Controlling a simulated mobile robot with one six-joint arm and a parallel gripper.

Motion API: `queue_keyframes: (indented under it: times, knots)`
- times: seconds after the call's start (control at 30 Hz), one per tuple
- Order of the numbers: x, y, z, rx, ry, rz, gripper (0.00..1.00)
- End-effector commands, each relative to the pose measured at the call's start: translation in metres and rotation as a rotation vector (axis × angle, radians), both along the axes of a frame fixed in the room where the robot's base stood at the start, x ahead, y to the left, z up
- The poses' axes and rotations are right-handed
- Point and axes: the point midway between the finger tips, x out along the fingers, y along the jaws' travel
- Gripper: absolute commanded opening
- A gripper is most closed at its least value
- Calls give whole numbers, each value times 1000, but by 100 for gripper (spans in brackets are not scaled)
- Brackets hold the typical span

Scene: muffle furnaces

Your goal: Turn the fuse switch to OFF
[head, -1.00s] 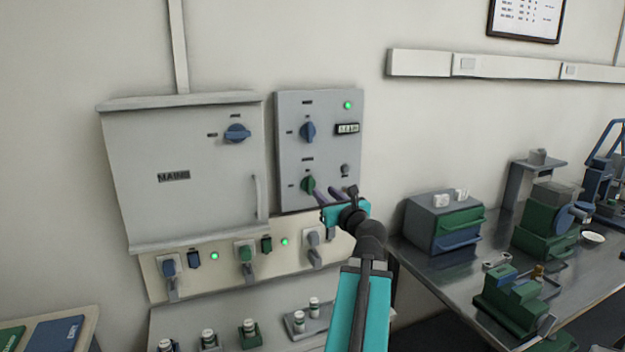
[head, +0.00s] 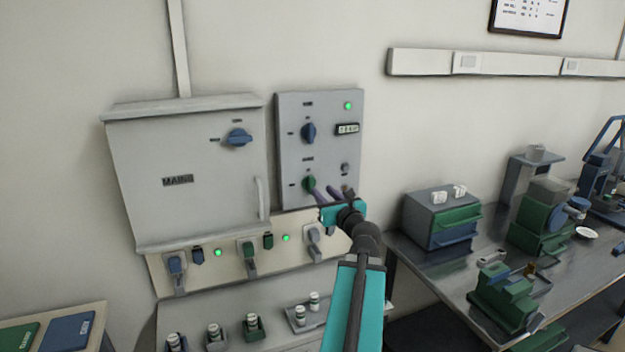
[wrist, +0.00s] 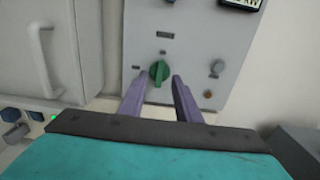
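A green rotary knob (head: 309,183) sits low on the grey wall panel (head: 325,105), with its grip about upright in the wrist view (wrist: 160,72). Small labels lie above and to its left, too small to read, so I cannot confirm that it is the fuse switch. A blue knob (head: 308,132) sits higher on the same panel. My gripper (head: 325,192) is in front of the panel's lower part. In the wrist view its two purple fingers (wrist: 158,82) are apart, one on each side of the green knob, with a visible gap on the right.
A grey box marked MAINS (head: 185,205) with another blue knob (head: 238,138) is left of the panel. A strip with several switches and green lights (head: 218,252) runs below. A metal bench (head: 445,275) with drawers and devices stands at right.

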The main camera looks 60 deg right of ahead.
Motion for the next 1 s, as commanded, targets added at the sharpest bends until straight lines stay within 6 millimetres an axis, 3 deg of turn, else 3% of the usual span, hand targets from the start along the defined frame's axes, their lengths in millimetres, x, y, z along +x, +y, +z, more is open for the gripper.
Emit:
queue_keyframes:
  times: [0.87, 1.0]
  knots:
    - [5, -5, 0, 7, 4, -14, 30]
    - [18, -15, -1, 5, 4, -13, 30]
